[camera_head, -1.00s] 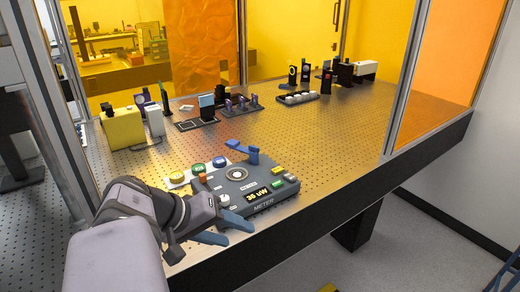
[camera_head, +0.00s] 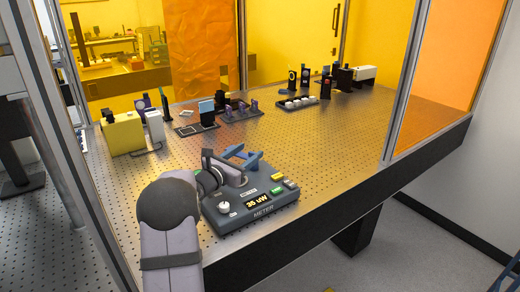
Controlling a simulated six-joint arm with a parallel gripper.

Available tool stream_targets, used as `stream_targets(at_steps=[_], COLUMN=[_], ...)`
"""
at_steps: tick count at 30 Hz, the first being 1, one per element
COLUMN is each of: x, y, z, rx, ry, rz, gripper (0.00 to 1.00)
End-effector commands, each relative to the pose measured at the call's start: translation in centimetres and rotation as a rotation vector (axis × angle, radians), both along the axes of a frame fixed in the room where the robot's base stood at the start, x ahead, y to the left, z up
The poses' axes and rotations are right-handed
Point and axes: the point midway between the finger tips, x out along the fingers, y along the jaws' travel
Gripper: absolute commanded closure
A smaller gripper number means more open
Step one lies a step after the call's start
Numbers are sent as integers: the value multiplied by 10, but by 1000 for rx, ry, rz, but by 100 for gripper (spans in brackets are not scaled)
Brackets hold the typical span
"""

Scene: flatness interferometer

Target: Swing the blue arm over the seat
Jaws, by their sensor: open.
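The grey meter box (camera_head: 257,212) sits near the table's front edge, its display reading about 35 uW. The blue arm (camera_head: 245,155) is at the box's back edge. My gripper (camera_head: 248,156) is open, with its blue-grey fingers reaching over the back of the box at the blue arm. The fingers and the blue arm are similar in colour and overlap, so I cannot tell whether they touch. The round seat on top of the box is hidden behind my gripper and wrist.
A white knob (camera_head: 224,207) and coloured buttons sit on the box. The perforated table (camera_head: 330,140) is clear to the right. Enclosure posts rise at the sides.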

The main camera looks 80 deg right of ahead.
Motion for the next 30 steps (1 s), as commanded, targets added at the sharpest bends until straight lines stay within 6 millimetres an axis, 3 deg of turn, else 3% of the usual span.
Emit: stream_targets(at_steps=[1, 4, 14, 30], x=[-2, -3, -6, -28], y=[-3, -5, -14, -66], z=[-15, -20, -19, -19], rx=[8, 10, 11, 11], ry=[41, 80, 89, 87], rz=[4, 7, 8, 7], gripper=[50, 50, 50, 50])
